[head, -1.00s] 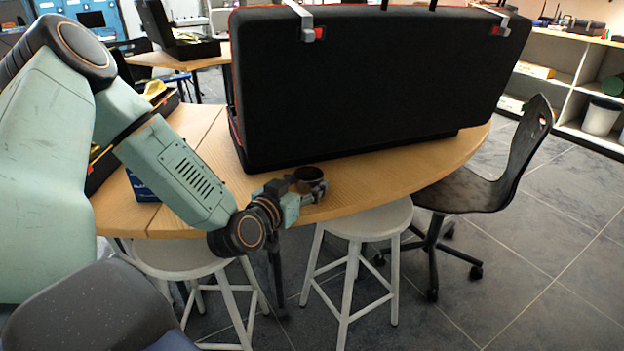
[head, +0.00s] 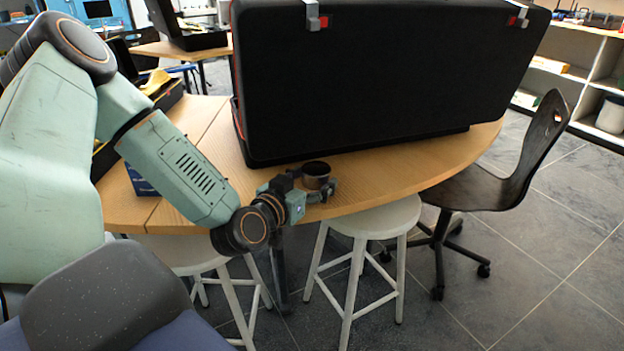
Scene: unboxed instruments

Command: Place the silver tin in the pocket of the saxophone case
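A large black case (head: 375,80) with red trim and silver latches stands on the wooden table, presumably the saxophone case; its tall black side faces me and hides the inside, so no pocket shows. A small round dark-metallic tin (head: 316,174), open-topped or dark on top, is near the table's front edge, in front of the case. My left gripper (head: 318,187) comes in from the left with its fingers around the tin, and looks shut on it. I cannot tell whether the tin touches the table. My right gripper is not in view.
The wooden table (head: 410,175) has a bare strip in front of the case. White stools (head: 375,218) stand under its front edge and a dark chair (head: 500,185) at its right. A blue box (head: 140,182) and another open case lie partly behind my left arm.

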